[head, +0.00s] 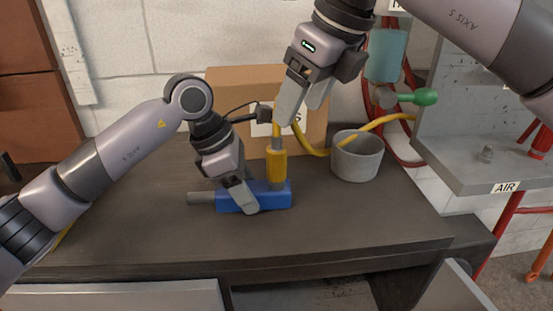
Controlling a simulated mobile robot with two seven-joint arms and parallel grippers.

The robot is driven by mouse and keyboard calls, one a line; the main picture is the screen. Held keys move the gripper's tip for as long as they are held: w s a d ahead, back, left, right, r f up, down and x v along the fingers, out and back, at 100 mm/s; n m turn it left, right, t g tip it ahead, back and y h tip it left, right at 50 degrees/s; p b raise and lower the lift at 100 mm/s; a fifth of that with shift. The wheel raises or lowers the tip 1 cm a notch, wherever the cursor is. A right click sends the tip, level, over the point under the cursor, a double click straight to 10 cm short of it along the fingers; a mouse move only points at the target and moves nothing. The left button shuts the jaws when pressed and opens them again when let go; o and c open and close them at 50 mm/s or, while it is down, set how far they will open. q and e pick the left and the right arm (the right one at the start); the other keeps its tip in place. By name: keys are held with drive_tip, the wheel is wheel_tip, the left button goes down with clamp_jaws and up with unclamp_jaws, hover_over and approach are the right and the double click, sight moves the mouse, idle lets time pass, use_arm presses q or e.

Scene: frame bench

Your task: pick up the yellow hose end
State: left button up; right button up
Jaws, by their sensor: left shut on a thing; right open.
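A blue tool body (275,196) with a grey round end lies on the bench. My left gripper (247,205) is shut on its middle. The yellow hose end (277,168), a thick ribbed sleeve with a grey collar above it, stands upright at the right end of the blue body and appears joined to it. A yellow hose (312,151) loops down from near my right gripper and runs right over the grey pot. My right gripper (302,112) is open, above the yellow sleeve and apart from it. Its fingers hide part of the hose.
A round grey pot (357,163) stands right of the sleeve. A cardboard box (232,90) stands behind, with a dark cable in front. A grey panel with a shelf (470,172) and an AIR label is at the right. The bench (130,225) is clear front left.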

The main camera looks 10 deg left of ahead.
sight(276, 148)
drive_tip(key=x, duration=0.6)
drive_tip(key=shift+f, duration=0.1)
drive_tip(key=shift+s+a+x, duration=0.1)
drive_tip(key=shift+a+x, duration=0.1)
drive_tip(key=shift+x, duration=1.15)
drive_tip(key=shift+s+a+x, duration=0.1)
drive_tip(key=shift+a+x, duration=0.1)
drive_tip(key=shift+x, duration=1.2)
drive_tip(key=c, duration=1.2)
